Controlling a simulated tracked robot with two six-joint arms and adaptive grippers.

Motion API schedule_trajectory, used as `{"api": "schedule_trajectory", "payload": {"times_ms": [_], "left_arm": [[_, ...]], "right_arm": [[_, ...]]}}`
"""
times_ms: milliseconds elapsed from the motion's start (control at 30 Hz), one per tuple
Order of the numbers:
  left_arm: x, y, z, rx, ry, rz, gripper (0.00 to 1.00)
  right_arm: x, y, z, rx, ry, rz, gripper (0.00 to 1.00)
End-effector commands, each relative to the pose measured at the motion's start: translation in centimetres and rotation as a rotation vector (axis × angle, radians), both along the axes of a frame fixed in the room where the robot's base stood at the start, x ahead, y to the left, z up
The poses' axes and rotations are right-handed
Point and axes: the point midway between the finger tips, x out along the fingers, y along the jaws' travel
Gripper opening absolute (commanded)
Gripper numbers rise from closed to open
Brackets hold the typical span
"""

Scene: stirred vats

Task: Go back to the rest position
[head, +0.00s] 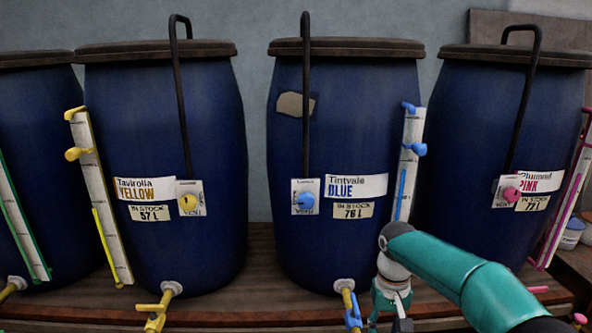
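My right arm comes in from the right, teal with a grey wrist, and bends down in front of the blue vat's lower right side. My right gripper (389,318) points down at the bottom edge, just right of the blue-handled tap (352,310). Its fingertips are too small and cut off to show whether they are open or shut, and I cannot tell whether it touches the tap. My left gripper is not in view.
Dark blue lidded vats stand on a wooden bench (250,265): the yellow one (215,130), the blue one (350,140), the pink one (470,120) and a partly cut-off one (35,130). Gauges stand beside them. A yellow tap (155,312) juts forward.

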Motion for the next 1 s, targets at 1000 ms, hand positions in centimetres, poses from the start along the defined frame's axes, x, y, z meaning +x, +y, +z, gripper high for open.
{"api": "schedule_trajectory", "payload": {"times_ms": [1000], "left_arm": [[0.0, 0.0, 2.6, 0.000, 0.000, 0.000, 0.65]], "right_arm": [[-30.1, 7.1, -25.7, 0.365, 0.151, -0.183, 0.40]]}}
